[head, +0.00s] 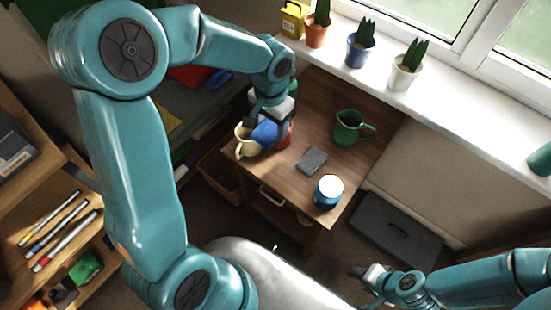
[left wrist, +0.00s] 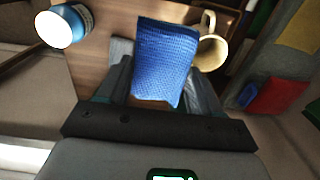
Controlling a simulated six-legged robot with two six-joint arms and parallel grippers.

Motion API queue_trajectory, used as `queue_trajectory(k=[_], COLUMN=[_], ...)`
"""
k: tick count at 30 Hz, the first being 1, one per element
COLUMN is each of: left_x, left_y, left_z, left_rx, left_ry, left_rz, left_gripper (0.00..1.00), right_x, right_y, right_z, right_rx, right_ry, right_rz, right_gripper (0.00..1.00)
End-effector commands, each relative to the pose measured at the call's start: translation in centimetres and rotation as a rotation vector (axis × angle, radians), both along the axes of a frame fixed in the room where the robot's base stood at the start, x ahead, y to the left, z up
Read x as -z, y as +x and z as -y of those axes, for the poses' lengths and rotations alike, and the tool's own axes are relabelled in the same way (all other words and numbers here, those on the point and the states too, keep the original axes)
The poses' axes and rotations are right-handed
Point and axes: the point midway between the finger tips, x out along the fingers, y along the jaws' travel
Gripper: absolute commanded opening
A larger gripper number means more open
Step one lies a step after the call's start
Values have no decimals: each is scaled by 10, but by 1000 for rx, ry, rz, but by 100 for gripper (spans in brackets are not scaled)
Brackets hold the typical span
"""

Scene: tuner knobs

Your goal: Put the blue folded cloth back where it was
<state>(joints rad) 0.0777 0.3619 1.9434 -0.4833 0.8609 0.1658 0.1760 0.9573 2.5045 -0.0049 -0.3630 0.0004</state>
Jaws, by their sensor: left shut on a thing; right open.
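The blue folded cloth (head: 264,134) is held in my left gripper (head: 272,120) over the left part of the small wooden table (head: 318,108). In the left wrist view the cloth (left wrist: 163,60) stands out between the two fingers of my left gripper (left wrist: 160,90), which is shut on it. It looks raised above the table, but the height is hard to tell. In the head view it overlaps the cream mug (head: 243,147); whether they touch I cannot tell. My right gripper (head: 372,280) is open and empty at the lower right, away from the table.
A red thing (head: 287,133) is partly hidden by my gripper. Bare tabletop shows around the grey block.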

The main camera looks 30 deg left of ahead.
Motion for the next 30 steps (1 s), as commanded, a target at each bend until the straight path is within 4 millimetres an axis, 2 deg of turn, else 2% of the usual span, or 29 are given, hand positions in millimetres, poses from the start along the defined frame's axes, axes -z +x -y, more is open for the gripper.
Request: queue_trajectory(k=[2,5,15,30], left_x=[5,27,126,195], left_y=[0,-3,-6,-2], left_z=[-1,-1,-2,-2], left_rx=[0,-1,0,1], left_ry=[-9,-12,-11,-10], left_rz=[-7,-12,-11,-7], left_gripper=[41,41,41,41], right_x=[-1,1,6,12], right_y=[0,0,0,0], right_z=[0,0,0,0], right_rx=[0,0,0,0], right_ry=[0,0,0,0], right_rz=[-1,-1,-1,-1], right_gripper=[43,43,43,43])
